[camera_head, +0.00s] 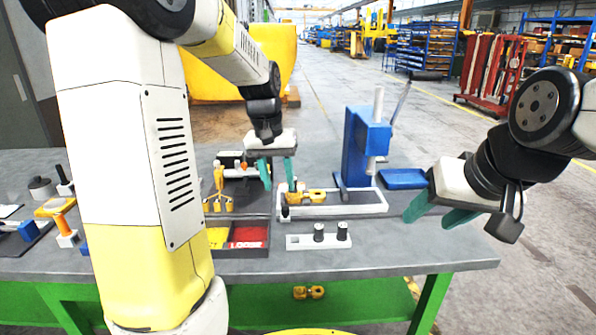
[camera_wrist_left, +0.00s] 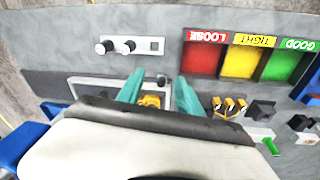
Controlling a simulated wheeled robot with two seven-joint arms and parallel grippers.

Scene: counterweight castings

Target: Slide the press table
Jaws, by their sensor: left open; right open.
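The blue press (camera_head: 366,150) stands upright near the back of the table, with a lever raised at its upper right. At its foot is a long white tray-like frame (camera_head: 350,210), likely the press table, with a yellow casting (camera_head: 314,195) on its left part. My left gripper (camera_head: 278,178) points down, open, over the frame's left end. In the left wrist view its teal fingers (camera_wrist_left: 158,92) stand apart, with yellow metal between them in the picture; contact cannot be told. The frame (camera_wrist_left: 90,86) is partly hidden there. My right gripper (camera_head: 438,214) is open and empty, right of the frame.
A white block (camera_head: 300,242) with two black knobs lies in front of the frame. Red, yellow and green bins (camera_wrist_left: 240,62) lie beside it. A blue tray (camera_head: 403,179) is right of the press. The grey tabletop (camera_head: 400,245) is clear at front right.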

